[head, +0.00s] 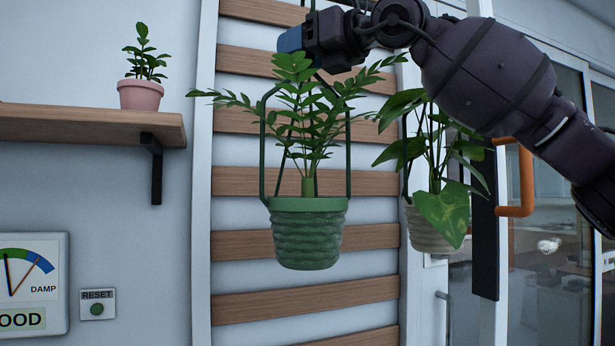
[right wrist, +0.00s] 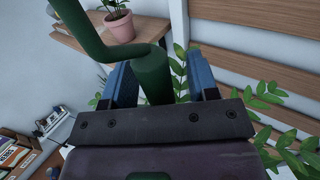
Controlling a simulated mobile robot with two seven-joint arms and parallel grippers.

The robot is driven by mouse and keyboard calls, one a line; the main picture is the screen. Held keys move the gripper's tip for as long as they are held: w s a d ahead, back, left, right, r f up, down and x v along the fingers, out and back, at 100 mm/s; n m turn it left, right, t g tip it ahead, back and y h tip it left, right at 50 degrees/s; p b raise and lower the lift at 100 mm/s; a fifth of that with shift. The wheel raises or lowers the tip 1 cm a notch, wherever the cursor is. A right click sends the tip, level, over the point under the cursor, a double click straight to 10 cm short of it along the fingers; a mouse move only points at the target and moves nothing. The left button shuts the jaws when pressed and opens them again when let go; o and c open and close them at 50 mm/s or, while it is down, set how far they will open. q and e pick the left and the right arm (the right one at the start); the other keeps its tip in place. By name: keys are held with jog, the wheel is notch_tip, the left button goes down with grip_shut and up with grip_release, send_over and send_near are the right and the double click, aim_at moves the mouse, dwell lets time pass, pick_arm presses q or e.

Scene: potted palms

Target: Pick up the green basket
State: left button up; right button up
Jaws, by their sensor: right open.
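The green basket (head: 306,236) is a ribbed green pot with a leafy plant, hanging upright by tall green handle wires in front of wooden slats. My right gripper (head: 290,40) is above it, at the top of the handle, with the arm coming from the upper right. In the right wrist view, the two blue fingers of my right gripper (right wrist: 161,80) stand apart on either side of a thick green bar (right wrist: 152,74), part of the basket's hanger. I cannot tell whether either finger touches it. My left gripper is not in view.
A second hanging plant in a pale pot (head: 432,230) is close on the right. A wooden shelf (head: 90,125) with a pink pot (head: 141,95) is on the left. An orange door handle (head: 525,180) is at the right. Open space lies below the basket.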

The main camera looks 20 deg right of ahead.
jog(key=shift+w+a, duration=0.15)
jog(key=shift+w, duration=0.05)
grip_shut()
jog(key=shift+r, duration=0.15)
dwell(0.3)
